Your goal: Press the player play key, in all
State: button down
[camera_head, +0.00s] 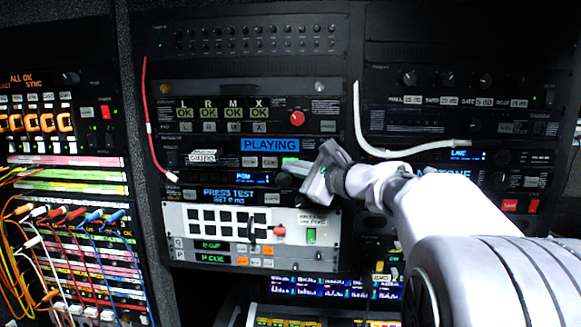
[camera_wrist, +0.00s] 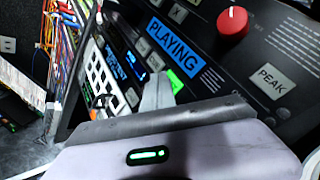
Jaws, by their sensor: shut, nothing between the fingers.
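The player (camera_head: 240,147) is a dark rack unit with a lit blue display (camera_head: 270,145) reading PLAYING. The display also shows large in the wrist view (camera_wrist: 172,46). A green-lit key (camera_head: 290,161) sits on the player below and right of the display, at the end of a row of grey keys (camera_head: 260,161). It shows in the wrist view too (camera_wrist: 175,81). My gripper (camera_head: 284,166) comes in from the right with its fingers shut and empty, its tip close to the green key. In the wrist view the fingertip (camera_wrist: 157,88) is beside that key; contact cannot be told.
A red knob (camera_head: 297,118) and a row of OK indicators (camera_head: 222,113) are above the player. Below are a PRESS TEST display (camera_head: 229,195) and a white button panel (camera_head: 215,222). A red cable (camera_head: 148,110) hangs left, a white cable (camera_head: 365,140) right.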

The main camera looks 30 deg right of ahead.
jog(key=shift+s+a, duration=0.2)
jog(key=shift+s, duration=0.1)
jog(key=shift+s+a+b, duration=0.65)
jog(key=shift+s+a, duration=0.05)
jog(key=shift+s, duration=0.35)
jog(key=shift+s+a+b, duration=0.65)
jog(key=shift+s+a, duration=0.05)
jog(key=shift+s, duration=0.3)
